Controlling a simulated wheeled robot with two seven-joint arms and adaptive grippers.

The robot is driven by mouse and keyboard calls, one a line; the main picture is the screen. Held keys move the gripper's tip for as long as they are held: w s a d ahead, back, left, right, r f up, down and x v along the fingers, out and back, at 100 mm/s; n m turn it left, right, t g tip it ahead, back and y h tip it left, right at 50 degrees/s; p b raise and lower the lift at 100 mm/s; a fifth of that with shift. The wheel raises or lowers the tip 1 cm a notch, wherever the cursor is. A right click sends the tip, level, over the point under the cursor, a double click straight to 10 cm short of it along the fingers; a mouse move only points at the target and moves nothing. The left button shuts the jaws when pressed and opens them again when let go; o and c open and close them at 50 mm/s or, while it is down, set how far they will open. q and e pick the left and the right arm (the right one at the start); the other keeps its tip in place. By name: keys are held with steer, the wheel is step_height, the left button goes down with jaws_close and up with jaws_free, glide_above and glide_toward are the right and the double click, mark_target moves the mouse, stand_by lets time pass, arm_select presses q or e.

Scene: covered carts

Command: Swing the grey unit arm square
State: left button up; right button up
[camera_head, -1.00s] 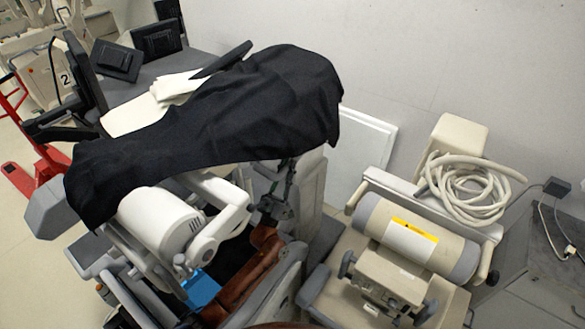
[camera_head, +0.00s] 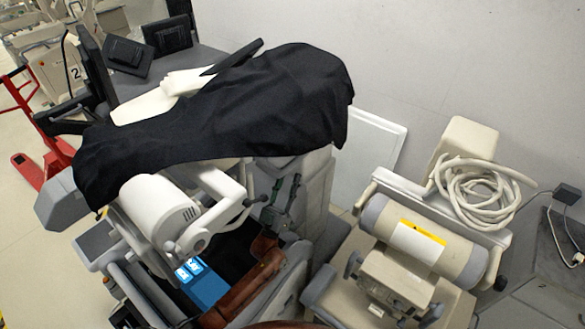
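My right gripper does not show.
A second, beige cart with a cylinder (camera_head: 420,243) and a coiled pale hose (camera_head: 475,190) stands at the right. A white panel (camera_head: 375,150) leans on the wall. A blue item (camera_head: 207,290) lies low inside the left unit. A red frame (camera_head: 28,170) stands far left.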

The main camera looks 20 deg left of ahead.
arm_select(q)
steer(key=v, duration=0.7)
steer(key=shift+s+f, duration=0.1)
